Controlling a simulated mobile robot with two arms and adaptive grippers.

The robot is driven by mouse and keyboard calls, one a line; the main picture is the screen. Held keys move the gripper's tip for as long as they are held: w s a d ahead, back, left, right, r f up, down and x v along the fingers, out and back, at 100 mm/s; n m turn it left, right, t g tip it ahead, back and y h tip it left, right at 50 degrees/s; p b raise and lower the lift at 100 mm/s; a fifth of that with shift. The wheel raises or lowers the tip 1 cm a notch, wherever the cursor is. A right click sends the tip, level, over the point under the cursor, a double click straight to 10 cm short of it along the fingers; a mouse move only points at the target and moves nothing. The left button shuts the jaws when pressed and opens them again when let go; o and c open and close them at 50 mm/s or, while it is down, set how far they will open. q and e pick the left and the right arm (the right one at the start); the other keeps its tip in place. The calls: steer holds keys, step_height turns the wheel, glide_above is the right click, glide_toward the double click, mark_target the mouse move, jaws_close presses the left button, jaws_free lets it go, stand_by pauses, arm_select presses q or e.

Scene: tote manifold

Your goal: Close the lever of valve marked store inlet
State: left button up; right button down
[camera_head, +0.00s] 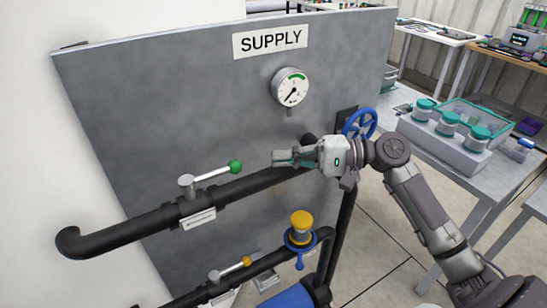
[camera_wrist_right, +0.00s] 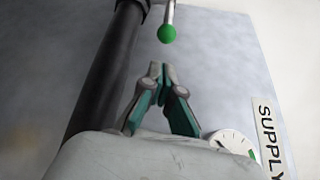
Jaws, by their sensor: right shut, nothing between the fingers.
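On the upper black pipe (camera_head: 250,185) sits a valve (camera_head: 187,185) with a white lever (camera_head: 212,174) ending in a green ball (camera_head: 235,167). The lever lies roughly along the pipe, pointing right. A small tag (camera_head: 199,219) hangs below the valve; its text is too small to read. My right gripper (camera_head: 274,158) is shut and empty, just right of the green ball and apart from it. In the right wrist view its closed fingertips (camera_wrist_right: 162,68) point at the green ball (camera_wrist_right: 167,34), with a gap between. My left gripper is not in view.
The grey panel bears a SUPPLY sign (camera_head: 270,40) and a gauge (camera_head: 291,86). A lower pipe carries a yellow-tipped lever (camera_head: 247,261) and a yellow-topped valve (camera_head: 301,222). A blue handwheel (camera_head: 360,123) stands behind my right wrist. A bench with jars (camera_head: 447,123) is at right.

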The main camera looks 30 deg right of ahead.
mark_target(211, 175)
steer(key=p+x, duration=0.1)
steer(key=x, duration=0.7)
steer(key=shift+p, duration=0.4)
